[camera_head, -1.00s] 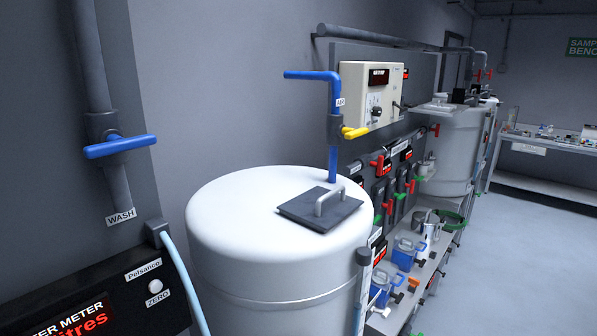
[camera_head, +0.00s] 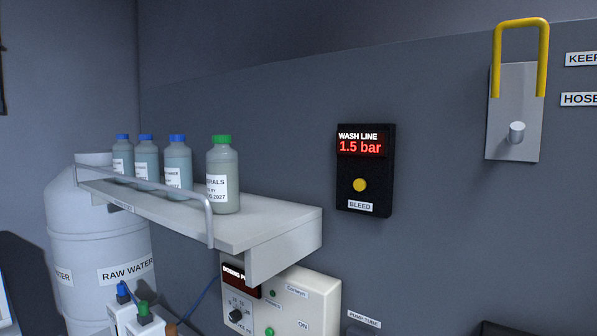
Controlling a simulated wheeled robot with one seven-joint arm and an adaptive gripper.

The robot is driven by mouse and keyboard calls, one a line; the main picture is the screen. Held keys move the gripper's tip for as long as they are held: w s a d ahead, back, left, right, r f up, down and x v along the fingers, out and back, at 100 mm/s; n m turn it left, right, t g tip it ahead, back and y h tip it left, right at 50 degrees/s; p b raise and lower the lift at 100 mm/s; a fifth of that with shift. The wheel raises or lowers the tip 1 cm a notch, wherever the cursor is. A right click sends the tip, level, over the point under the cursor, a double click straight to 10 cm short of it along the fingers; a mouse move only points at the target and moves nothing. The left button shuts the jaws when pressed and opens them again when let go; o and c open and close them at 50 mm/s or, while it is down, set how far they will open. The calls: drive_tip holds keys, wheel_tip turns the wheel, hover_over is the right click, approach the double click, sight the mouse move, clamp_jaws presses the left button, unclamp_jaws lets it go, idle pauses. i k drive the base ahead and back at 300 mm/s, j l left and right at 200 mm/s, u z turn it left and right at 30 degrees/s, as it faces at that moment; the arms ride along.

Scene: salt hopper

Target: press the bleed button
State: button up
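The bleed button (camera_head: 359,185) is a small round yellow button on a black wall box. The box (camera_head: 345,203) has a red display reading "WASH LINE 1.5 bar" above the button and a white "BLEED" label (camera_head: 360,207) below it. The box is fixed to the grey wall panel, right of the shelf, and nothing covers the button. My gripper is not in view.
A white shelf (camera_head: 270,225) with a rail holds several bottles left of the box. A yellow hook on a metal plate (camera_head: 516,110) is at right.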

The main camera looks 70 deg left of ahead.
sight(359, 184)
drive_tip(key=u, duration=2.3)
